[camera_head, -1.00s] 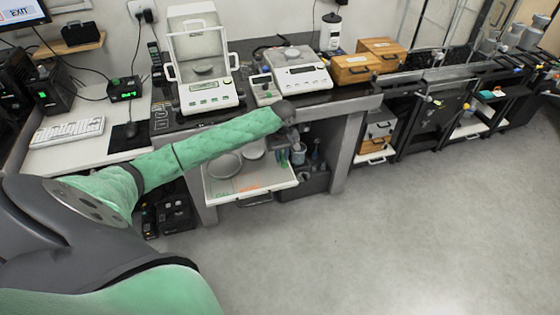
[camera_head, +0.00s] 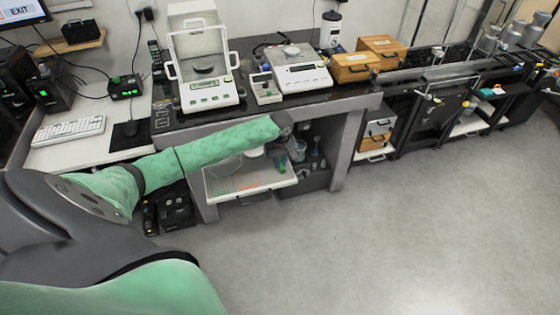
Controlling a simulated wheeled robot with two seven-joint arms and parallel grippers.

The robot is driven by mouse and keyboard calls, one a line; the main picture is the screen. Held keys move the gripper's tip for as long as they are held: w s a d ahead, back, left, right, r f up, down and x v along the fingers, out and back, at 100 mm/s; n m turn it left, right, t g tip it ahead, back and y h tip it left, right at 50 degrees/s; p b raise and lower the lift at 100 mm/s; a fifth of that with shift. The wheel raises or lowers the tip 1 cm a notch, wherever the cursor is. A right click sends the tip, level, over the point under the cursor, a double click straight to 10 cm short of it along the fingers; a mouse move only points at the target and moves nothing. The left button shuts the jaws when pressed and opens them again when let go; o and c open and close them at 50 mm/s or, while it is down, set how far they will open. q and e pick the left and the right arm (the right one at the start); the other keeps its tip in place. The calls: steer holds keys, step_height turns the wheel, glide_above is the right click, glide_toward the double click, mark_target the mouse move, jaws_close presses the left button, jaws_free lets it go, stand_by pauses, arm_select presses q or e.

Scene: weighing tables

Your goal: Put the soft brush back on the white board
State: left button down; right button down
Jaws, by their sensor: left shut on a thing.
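The white board (camera_head: 278,183) is a pale pull-out shelf under the dark weighing table, with coloured marks on its front part. My left arm reaches across in front of the table. My left gripper (camera_head: 291,148) is at the board's back right, small and dark, partly hidden by my wrist. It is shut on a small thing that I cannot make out. I cannot pick out the soft brush clearly. Round pale dishes on the board are partly covered by my arm. My right gripper is not in view.
A balance with a glass shield (camera_head: 209,97) and a flat balance (camera_head: 302,76) stand on the table. Wooden boxes (camera_head: 352,68) stand to their right. A dark bin (camera_head: 316,181) with upright items is right of the board. The floor (camera_head: 400,230) in front is clear.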

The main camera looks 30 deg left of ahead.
mark_target(280, 163)
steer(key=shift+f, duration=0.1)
arm_select(q)
steer(key=c, duration=1.3)
jaws_free()
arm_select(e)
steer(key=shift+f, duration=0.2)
